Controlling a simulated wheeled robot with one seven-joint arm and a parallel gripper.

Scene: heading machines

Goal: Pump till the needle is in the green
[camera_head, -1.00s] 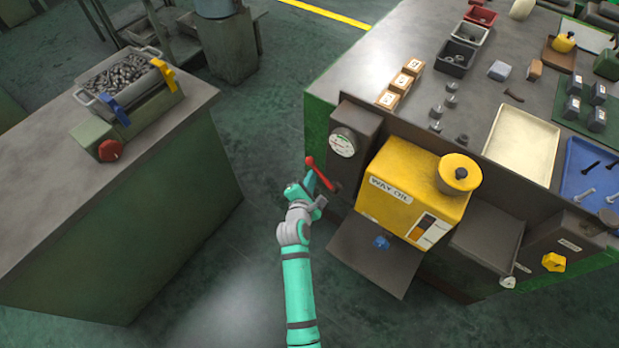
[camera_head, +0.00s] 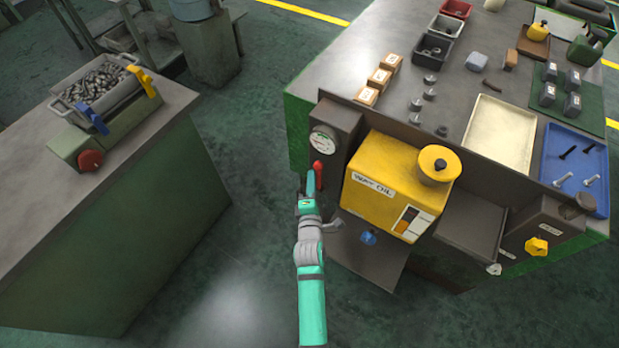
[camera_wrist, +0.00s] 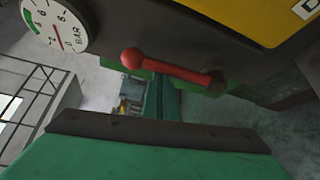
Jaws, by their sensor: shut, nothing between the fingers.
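The yellow WAY OIL unit (camera_head: 395,185) is on the front of the bench. Beside it, the round white gauge (camera_head: 323,141) also shows in the wrist view (camera_wrist: 53,24), cut off by the frame. It has a green band on its left side. Its thin red needle seems to point to the low numbers near BAR, outside the green. The red-knobbed pump lever (camera_head: 318,168) sticks out below the gauge; its red shaft shows clearly in the wrist view (camera_wrist: 170,67). My gripper (camera_head: 310,186) is shut and empty, close below the lever; contact cannot be told.
A dark drip tray (camera_head: 368,255) and a blue knob (camera_head: 368,237) sit below the oil unit. Bench edges stand close on the right. At left is another bench (camera_head: 130,170). Open floor (camera_head: 255,215) lies between them.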

